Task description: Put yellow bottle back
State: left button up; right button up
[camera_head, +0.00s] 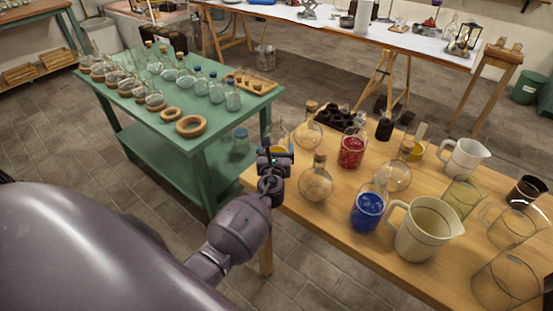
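A glass vessel with a yellowish band (278,134) stands or is held right behind my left gripper (275,157), at the wooden table's left corner. The gripper hides its lower part, and I cannot tell whether the fingers are closed on it. Another glass vessel with yellow contents (413,151) stands toward the back of the wooden table (335,212). My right gripper is not in view.
The table also holds a red-filled jar (351,150), a blue-filled bottle (367,208), round corked flasks (316,182), a cream jug (424,229) and clear beakers. A green table (220,150) at left holds several bottles and cork rings (191,126).

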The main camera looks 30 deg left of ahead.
pick_arm(q)
notch_tip(320, 180, down, 3)
jog(key=shift+r+b, duration=0.1)
jog(key=shift+b, duration=0.35)
jog(key=shift+r, duration=0.1)
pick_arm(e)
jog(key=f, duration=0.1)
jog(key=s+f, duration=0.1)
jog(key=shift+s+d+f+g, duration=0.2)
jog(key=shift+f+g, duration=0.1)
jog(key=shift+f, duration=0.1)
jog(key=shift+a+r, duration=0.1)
pick_arm(q)
jog(key=shift+f, duration=0.25)
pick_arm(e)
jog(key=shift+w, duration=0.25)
pick_arm(q)
jog(key=o, duration=1.2)
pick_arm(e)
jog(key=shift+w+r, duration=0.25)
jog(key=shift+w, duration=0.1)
pick_arm(q)
jog(key=shift+r, duration=0.1)
